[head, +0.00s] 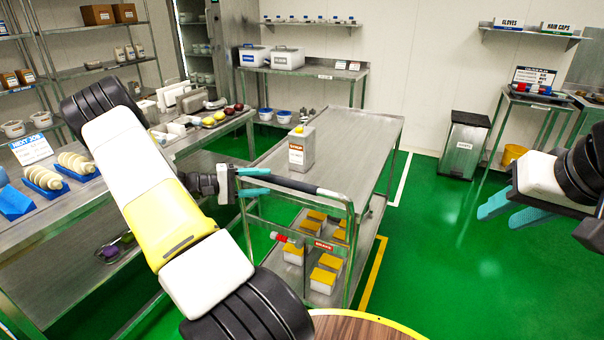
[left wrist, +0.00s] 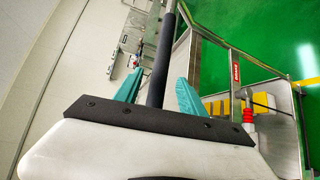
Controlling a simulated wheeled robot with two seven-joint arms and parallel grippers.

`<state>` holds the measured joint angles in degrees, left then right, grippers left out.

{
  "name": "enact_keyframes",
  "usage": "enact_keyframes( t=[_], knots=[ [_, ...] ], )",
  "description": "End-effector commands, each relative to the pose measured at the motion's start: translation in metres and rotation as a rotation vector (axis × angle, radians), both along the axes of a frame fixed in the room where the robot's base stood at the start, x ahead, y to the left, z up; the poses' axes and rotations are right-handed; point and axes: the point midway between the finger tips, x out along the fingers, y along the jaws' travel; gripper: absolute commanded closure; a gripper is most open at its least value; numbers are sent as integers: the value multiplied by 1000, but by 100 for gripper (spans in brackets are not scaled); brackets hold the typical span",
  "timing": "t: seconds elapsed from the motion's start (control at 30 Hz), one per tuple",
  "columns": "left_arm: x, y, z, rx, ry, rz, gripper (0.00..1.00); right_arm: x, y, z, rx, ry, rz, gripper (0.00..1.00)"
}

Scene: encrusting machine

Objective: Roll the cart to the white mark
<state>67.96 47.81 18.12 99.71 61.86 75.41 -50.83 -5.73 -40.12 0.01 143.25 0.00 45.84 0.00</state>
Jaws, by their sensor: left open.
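The steel cart (head: 352,140) stands mid-floor with a white canister (head: 301,150) on its top. Several white tubs with yellow lids (head: 323,281) sit on its lower shelf. Its dark push handle (head: 298,185) runs across the near end. My left gripper (head: 268,181) is open at the handle's left end. In the left wrist view the handle (left wrist: 161,70) passes between its teal fingers, with gaps visible. A white floor mark (head: 400,180) shows beyond the cart's right side, partly hidden by the cart. My right gripper (head: 500,215) is open and empty at the right, away from the cart.
A long steel worktable (head: 190,145) with trays and food stands left of the cart. A steel bin (head: 464,145) and side table (head: 535,98) stand at the back right. A yellow floor line (head: 373,275) lies beside the cart. Green floor to the right is clear.

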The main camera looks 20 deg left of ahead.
Motion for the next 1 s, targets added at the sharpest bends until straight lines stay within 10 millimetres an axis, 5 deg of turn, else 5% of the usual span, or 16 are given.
enact_keyframes(
  t=[0.3, 0.7, 0.93, 1.0],
  knots=[
    [30, -38, -7, -1, 2, -5, 52, 0, 0, 0, 0, 0, 0, 64],
    [37, -46, -8, -1, 4, -2, 52, 0, 0, 0, 0, 0, 0, 64],
    [37, -45, -8, 0, 4, -2, 96, 0, 0, 0, 0, 0, 0, 64],
    [37, -45, -8, 0, 4, -2, 100, 0, 0, 0, 0, 0, 0, 64]
  ],
)
